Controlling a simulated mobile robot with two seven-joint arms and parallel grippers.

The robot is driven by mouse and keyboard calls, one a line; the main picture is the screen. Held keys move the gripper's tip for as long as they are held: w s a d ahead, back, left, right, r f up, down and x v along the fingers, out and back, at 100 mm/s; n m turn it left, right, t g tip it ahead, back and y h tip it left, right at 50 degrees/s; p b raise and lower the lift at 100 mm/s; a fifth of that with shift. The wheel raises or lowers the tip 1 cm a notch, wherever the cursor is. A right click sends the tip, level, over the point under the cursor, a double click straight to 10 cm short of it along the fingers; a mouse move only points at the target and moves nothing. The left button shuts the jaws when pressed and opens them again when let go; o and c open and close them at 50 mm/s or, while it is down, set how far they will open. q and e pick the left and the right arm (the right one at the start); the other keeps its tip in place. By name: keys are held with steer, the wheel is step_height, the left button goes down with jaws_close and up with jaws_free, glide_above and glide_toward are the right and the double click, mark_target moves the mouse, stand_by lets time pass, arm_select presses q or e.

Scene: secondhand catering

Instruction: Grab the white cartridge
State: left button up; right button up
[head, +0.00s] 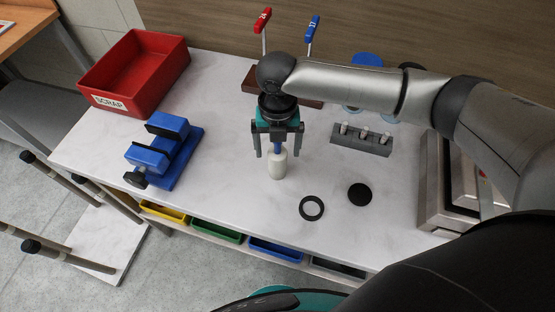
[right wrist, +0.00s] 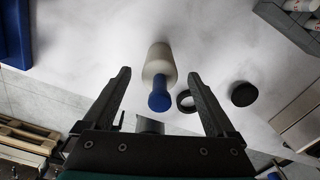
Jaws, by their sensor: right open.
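The white cartridge (head: 277,168), a pale cylinder with a narrower blue top, stands on the white worktop near its middle. My right gripper (head: 278,154) is open above it, with its fingers pointing down on either side of the blue top. In the right wrist view, the cartridge (right wrist: 157,62) lies between the two spread fingers (right wrist: 160,74), with a gap on each side. My left gripper is not in view.
A blue vise (head: 177,157) and a red scrap bin (head: 136,72) are at left. A black ring (head: 311,207) and black disc (head: 359,194) lie front right. A grey rack (head: 361,147) holds small pale pieces. The worktop between vise and cartridge is clear.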

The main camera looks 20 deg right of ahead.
steer(key=shift+c, duration=0.3)
jaws_close()
stand_by(0.3)
